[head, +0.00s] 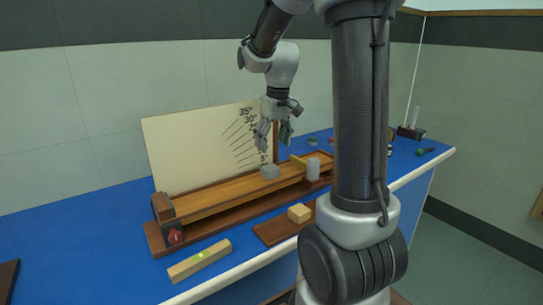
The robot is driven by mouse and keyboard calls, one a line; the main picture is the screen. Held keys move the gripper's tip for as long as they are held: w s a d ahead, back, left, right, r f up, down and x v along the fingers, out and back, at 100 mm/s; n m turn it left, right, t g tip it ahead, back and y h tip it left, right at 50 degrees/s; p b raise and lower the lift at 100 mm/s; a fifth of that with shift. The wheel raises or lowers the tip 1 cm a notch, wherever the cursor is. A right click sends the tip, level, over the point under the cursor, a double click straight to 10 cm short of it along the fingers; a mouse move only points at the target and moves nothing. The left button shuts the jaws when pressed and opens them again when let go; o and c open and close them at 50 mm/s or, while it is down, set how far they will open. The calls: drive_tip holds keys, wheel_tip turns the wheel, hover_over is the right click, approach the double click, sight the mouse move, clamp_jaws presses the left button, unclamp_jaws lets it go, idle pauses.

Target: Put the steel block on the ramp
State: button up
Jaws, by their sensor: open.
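The grey steel block (270,172) sits on the wooden ramp (222,193), about midway along it, and seems to rest flat on its surface. The ramp is a long wooden plank on a brown base, lying at a very low angle in front of an angle board. My gripper (273,142) is above the block, pointing down, with its fingers apart and nothing between them. A gap shows between the fingertips and the block. My arm hides part of the ramp's right side.
The angle board (185,150) stands close behind the ramp. A grey cylinder (313,169) stands at the ramp's right part. A wooden block (299,213) sits on a brown board (270,232). A level (200,259) lies near the blue bench's (90,245) front edge.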

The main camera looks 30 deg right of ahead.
drive_tip(key=s+a+r+t, duration=0.1)
drive_tip(key=s+a+r, duration=0.1)
drive_tip(key=s, duration=0.9)
drive_tip(key=s+a+r+t, duration=0.1)
drive_tip(key=s+a+r, duration=0.2)
drive_tip(key=s, duration=0.8)
drive_tip(key=shift+a+r, duration=0.2)
drive_tip(key=shift+a, duration=0.65)
drive_tip(key=shift+s, duration=0.1)
